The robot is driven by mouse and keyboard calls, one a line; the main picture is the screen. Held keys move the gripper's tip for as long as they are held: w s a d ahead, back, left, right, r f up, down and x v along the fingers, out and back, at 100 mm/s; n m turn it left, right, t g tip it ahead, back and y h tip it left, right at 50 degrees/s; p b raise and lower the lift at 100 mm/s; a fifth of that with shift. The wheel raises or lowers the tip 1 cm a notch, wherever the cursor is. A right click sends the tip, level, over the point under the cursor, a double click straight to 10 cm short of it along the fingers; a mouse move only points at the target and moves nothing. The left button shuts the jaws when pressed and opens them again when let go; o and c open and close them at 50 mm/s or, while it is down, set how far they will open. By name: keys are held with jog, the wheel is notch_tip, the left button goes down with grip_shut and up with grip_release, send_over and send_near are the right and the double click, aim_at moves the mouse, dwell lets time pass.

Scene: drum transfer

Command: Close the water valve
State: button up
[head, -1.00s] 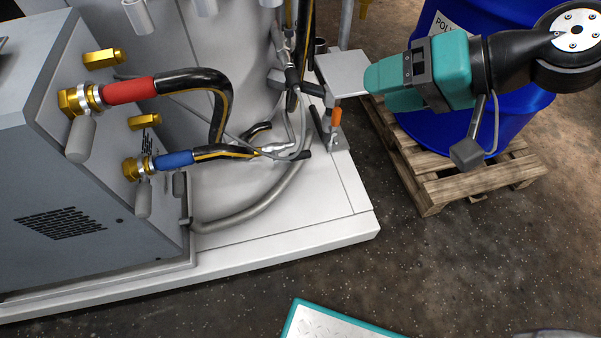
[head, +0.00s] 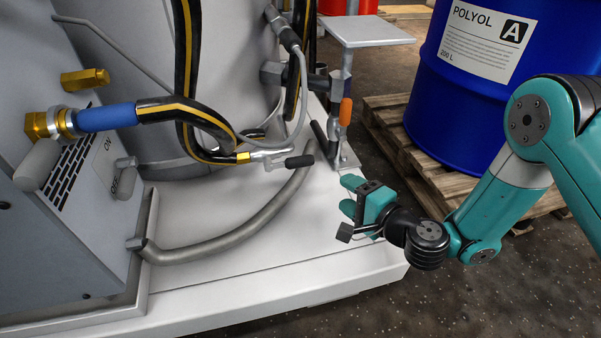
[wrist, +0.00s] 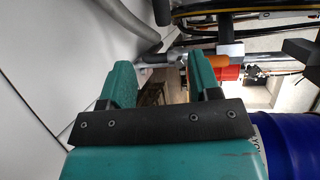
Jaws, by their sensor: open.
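My gripper (head: 348,195) is open and empty at the right end of the white machine base, pointing left. In the wrist view its two teal fingers (wrist: 160,76) stand apart with nothing gripped. A grey lever (head: 125,178) on the cabinet side sits by an ON/OFF label (head: 108,165), far left of my gripper. A larger grey handle (head: 38,165) hangs below the brass fitting of the blue-sleeved hose (head: 107,117). No label names the water valve, so I cannot tell which handle it is. An orange-sleeved lever (head: 346,111) stands upright above my gripper.
A grey pipe (head: 225,245) curves across the white base (head: 290,280) between cabinet and gripper. Black-and-yellow hoses (head: 188,60) hang above it. A small grey platform (head: 365,30) stands behind. A blue POLYOL drum (head: 465,120) on a wooden pallet (head: 405,150) is close behind my arm.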

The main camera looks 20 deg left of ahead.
aim_at(304, 165)
jog(key=b+x, duration=0.4)
jog(key=x, duration=1.2)
jog(key=shift+s+f, duration=0.15)
jog(key=shift+s, duration=0.05)
jog(key=shift+w+a+b, duration=0.35)
jog(key=shift+a+b, duration=0.05)
jog(key=shift+a, duration=0.1)
grip_shut()
jog(key=shift+a, duration=0.1)
